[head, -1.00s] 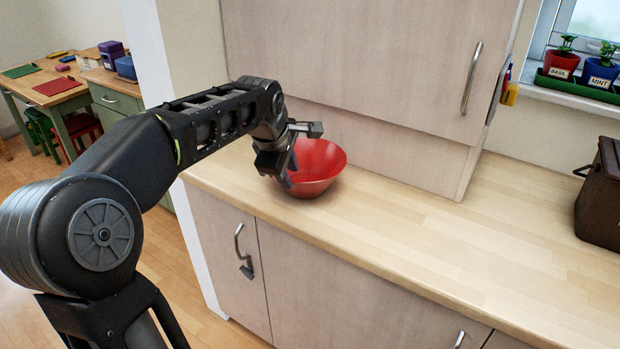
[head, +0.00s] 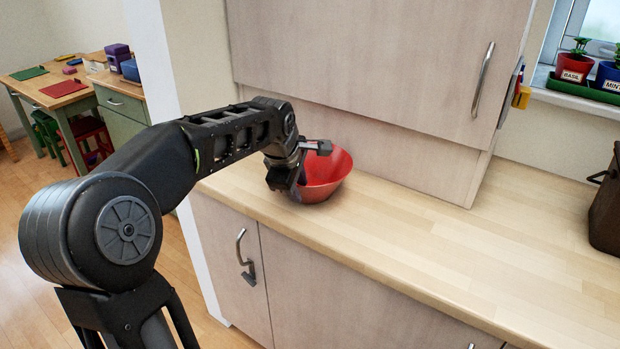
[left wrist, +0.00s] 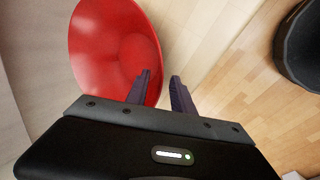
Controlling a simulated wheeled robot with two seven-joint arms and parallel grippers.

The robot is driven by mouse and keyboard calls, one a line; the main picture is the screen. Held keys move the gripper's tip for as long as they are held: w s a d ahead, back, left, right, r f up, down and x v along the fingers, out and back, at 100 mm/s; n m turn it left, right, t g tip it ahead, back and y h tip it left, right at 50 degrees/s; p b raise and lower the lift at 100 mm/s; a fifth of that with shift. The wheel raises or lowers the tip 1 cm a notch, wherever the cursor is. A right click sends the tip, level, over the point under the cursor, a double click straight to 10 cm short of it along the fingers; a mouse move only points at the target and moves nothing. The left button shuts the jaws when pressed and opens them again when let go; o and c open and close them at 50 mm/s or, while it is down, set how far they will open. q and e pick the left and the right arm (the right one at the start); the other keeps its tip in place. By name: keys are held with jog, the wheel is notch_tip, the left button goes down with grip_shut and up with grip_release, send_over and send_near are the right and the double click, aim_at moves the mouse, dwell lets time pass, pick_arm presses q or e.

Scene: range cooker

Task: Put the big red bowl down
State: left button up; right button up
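The big red bowl (head: 335,168) is at the left end of the wooden counter, near the cabinet front, and appears to rest on it. I cannot tell whether it sits fully level. My left gripper (head: 287,186) points down at the bowl's left side, covering part of the rim. In the left wrist view, the bowl (left wrist: 105,45) fills the upper left. There my left gripper (left wrist: 160,88) has its fingers apart, one over the bowl's inside and one outside the rim, with counter showing between the rim and the outer finger. My right gripper is out of view.
The wooden counter (head: 430,240) is clear to the bowl's right. A cabinet (head: 380,60) stands close behind the bowl. A brown container (head: 607,210) is at the far right. Potted herbs stand on the windowsill (head: 580,105). A table (head: 60,90) is at the far left.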

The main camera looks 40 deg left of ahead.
aim_at(304, 201)
pick_arm(q)
jog(key=shift+p+x, duration=0.45)
jog(key=shift+x, duration=2.1)
jog(key=shift+a, duration=0.1)
grip_shut()
jog(key=shift+r, duration=0.1)
